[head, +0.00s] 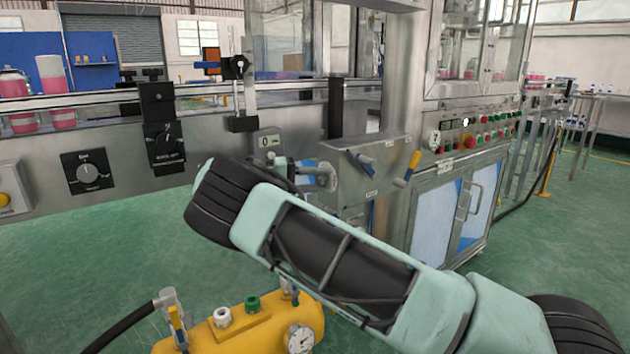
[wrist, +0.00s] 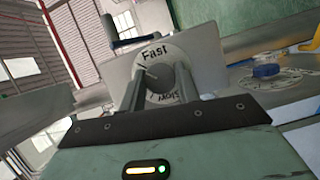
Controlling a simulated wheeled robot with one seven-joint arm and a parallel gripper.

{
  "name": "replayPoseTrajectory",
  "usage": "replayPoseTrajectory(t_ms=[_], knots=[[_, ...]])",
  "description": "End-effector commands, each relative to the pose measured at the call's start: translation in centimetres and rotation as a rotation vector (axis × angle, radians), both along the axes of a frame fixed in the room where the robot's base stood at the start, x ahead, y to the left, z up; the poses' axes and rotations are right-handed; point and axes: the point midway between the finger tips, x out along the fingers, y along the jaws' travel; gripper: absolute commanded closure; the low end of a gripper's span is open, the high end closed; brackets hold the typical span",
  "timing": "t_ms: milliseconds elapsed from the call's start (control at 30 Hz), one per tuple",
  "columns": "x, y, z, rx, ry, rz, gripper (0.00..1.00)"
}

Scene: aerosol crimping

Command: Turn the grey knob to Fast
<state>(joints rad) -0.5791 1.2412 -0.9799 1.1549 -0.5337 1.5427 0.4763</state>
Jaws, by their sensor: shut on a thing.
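The grey knob (wrist: 168,79) shows in the wrist view on a round pale dial, set on a light metal plate (wrist: 206,55). "Fast" is printed above it and "Slow" below it, as seen there. A short pale mark shows at the knob's upper left; I cannot tell for certain that it is the pointer. My gripper (wrist: 162,83) is shut on the knob, one finger on each side. In the head view my arm covers most of the gripper, and I cannot make out the knob there.
Metal machine panels surround the arm. A black dial (head: 88,173) is at left, and blue and yellow levers (head: 408,168) stand right of the wrist. A yellow tank (head: 250,325) with a gauge is low in front. Open green floor (head: 90,265) lies at left.

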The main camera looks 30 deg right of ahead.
Motion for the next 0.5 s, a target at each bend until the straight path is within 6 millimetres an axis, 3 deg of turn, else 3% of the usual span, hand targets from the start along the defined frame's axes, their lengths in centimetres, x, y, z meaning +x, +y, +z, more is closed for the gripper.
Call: replayPoseTrajectory(t_ms=[100, 133, 200, 500], knots=[[0.0, 0.12, -0.17, 0.003, 0.0, 0.0, 0.91], [0.0, 0.12, -0.17, 0.003, 0.0, 0.0, 0.6], [0.01, 0.11, -0.15, 0.002, 0.0, 0.0, 0.46], [0.09, 0.22, -0.01, 0.001, 0.001, 0.001, 0.46]])
